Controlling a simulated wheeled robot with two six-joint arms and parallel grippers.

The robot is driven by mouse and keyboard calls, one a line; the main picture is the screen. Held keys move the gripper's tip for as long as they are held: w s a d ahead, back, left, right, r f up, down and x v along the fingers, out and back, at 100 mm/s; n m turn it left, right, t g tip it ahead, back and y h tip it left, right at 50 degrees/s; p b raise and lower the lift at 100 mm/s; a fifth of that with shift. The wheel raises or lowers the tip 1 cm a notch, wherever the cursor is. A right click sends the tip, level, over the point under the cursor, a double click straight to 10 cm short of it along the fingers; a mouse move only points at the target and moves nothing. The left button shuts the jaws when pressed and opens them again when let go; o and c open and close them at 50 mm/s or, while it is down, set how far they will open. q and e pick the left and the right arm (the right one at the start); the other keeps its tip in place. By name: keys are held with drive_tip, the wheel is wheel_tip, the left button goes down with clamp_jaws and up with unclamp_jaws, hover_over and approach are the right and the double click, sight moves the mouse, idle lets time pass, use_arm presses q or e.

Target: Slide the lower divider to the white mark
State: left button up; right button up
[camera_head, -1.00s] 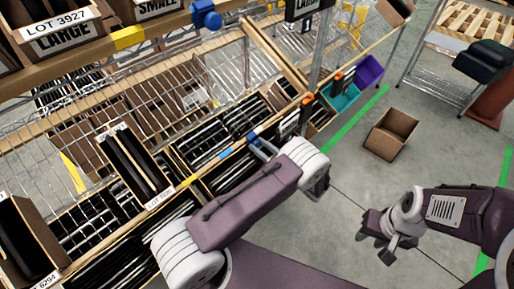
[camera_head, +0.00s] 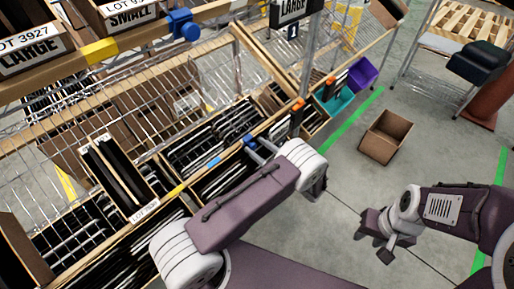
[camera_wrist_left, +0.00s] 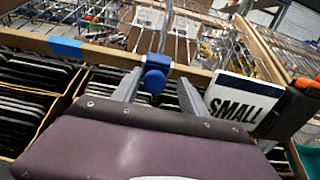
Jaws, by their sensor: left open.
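The lower divider shows as a blue knob (camera_head: 250,141) on the wooden front rail of the lower shelf. In the left wrist view the knob (camera_wrist_left: 155,76) stands between the two grey fingers of my left gripper (camera_wrist_left: 158,90). The fingers are apart, one on each side, with gaps to the knob. My left gripper (camera_head: 259,151) reaches the rail from the front in the head view. My right gripper (camera_head: 375,241) hangs over the floor at the right, fingers apart and empty. I cannot make out a white mark on the rail.
The rail carries blue tape (camera_head: 214,161), yellow tape (camera_head: 178,190) and orange tape (camera_head: 298,104). A white SMALL sign (camera_wrist_left: 240,99) stands right of my left gripper. Another blue knob (camera_head: 183,25) is on the upper rail. An open carton (camera_head: 386,136) lies on the floor.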

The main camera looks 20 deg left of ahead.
use_arm(q)
drive_tip(key=shift+s, duration=0.1)
drive_tip(key=p+v, duration=0.1)
drive_tip(key=v, duration=0.8)
